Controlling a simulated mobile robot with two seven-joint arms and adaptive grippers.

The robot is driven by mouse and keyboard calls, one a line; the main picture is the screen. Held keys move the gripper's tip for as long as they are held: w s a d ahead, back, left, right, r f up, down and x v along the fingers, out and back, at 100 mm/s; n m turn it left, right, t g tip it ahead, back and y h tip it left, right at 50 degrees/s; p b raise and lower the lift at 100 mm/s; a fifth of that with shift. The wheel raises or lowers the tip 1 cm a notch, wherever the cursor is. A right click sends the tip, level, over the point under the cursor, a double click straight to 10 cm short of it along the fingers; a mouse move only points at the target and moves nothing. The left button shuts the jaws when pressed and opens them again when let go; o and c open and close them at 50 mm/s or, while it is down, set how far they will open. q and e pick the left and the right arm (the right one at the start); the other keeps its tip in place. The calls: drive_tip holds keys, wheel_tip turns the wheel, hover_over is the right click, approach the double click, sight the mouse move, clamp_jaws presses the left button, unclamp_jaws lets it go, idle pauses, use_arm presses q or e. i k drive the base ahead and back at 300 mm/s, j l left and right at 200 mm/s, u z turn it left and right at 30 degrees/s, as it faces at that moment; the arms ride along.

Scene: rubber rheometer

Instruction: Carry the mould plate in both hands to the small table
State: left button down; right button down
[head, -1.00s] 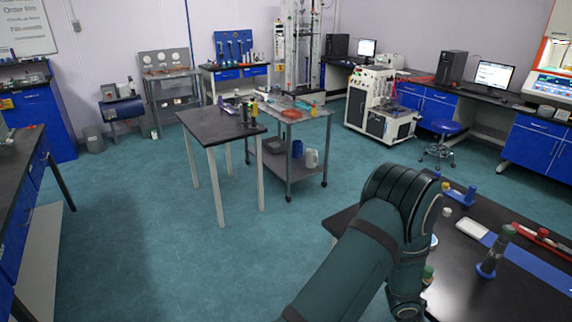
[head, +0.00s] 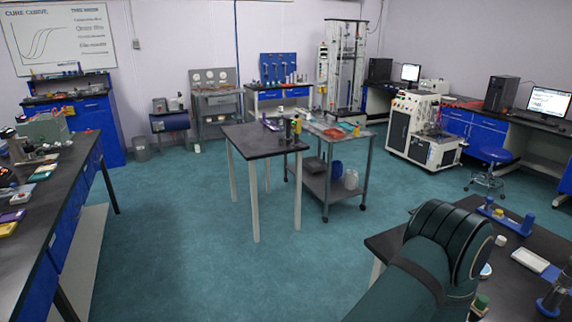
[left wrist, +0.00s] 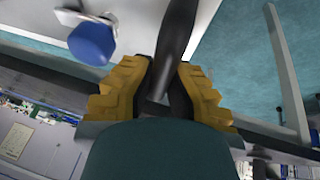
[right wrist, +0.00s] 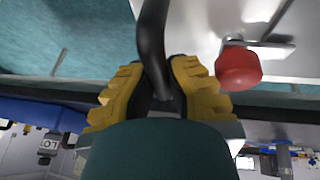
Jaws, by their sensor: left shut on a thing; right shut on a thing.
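My left gripper (left wrist: 160,95), with yellow fingers, is shut on a dark bar-like handle (left wrist: 178,40) in the left wrist view. A blue knob (left wrist: 92,42) shows beside it. My right gripper (right wrist: 158,90) is shut on a similar dark handle (right wrist: 152,35) in the right wrist view, with a red knob (right wrist: 238,68) beside it. A pale surface by the handles looks like part of the mould plate (right wrist: 195,25); most of it is hidden. The head view shows neither gripper nor plate. A small dark-topped table (head: 250,146) with pale legs stands mid-room, apart from me.
A grey cart (head: 318,180) stands against the small table's right side. A long blue-fronted bench (head: 75,205) runs along the left. A black bench (head: 500,290) is at lower right, partly behind my arm. Teal floor (head: 180,230) is clear before the small table.

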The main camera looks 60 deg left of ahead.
sight(252, 141)
drive_tip(key=k, duration=0.4)
drive_tip(key=k+u, duration=0.15)
drive_tip(key=u, duration=2.25)
drive_tip(key=i+l, duration=0.25)
drive_tip(key=i, duration=0.25)
drive_tip(key=i+l, duration=0.25)
drive_tip(key=i, duration=0.25)
drive_tip(key=i+l, duration=0.25)
drive_tip(key=i, duration=0.25)
